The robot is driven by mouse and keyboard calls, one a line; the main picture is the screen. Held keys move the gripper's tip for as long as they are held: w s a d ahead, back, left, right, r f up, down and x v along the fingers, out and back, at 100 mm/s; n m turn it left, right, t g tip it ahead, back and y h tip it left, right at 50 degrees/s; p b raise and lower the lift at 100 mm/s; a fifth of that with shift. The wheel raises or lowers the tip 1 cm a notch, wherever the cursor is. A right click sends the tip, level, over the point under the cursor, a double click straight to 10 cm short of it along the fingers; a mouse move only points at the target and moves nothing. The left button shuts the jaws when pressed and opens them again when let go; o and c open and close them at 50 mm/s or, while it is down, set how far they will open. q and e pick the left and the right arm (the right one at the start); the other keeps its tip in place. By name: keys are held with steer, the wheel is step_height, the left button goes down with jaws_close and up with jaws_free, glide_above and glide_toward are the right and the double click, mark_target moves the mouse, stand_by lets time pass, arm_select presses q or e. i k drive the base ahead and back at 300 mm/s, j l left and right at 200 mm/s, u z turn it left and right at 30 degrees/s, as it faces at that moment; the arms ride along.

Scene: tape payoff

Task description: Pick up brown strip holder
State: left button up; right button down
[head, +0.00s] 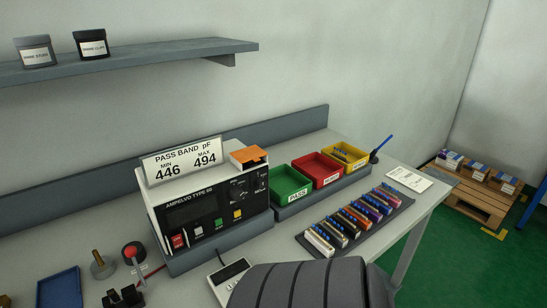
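Several coloured strip holders stand in a row on a dark tray (404,208) at the right of the bench. Their colours include white at the near end, then dark and brownish, orange, purple and red further back, with small blue parts on top. A brownish holder (345,228) appears to be near the front of the row, but the holders are small and close together, so I cannot be sure of its colour. Neither of my grippers is in view. A dark grey segmented arm part of mine fills the bottom middle, just in front of the tray.
Green (291,197), red (327,180) and yellow (358,164) bins stand behind the tray. A tester (190,215) with an orange-topped part stands left of them. A blue tray (60,290) lies far left. A white paper (409,180) lies right.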

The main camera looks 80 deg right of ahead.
mark_target(338, 156)
steer(key=z, duration=3.1)
steer(key=i+l+u, duration=0.2)
steer(key=l+u, duration=0.25)
steer(key=i+l+u, duration=0.15)
steer(key=l+u, duration=0.7)
steer(key=l, duration=0.2)
steer(key=l+u, duration=0.45)
steer(key=l, duration=0.1)
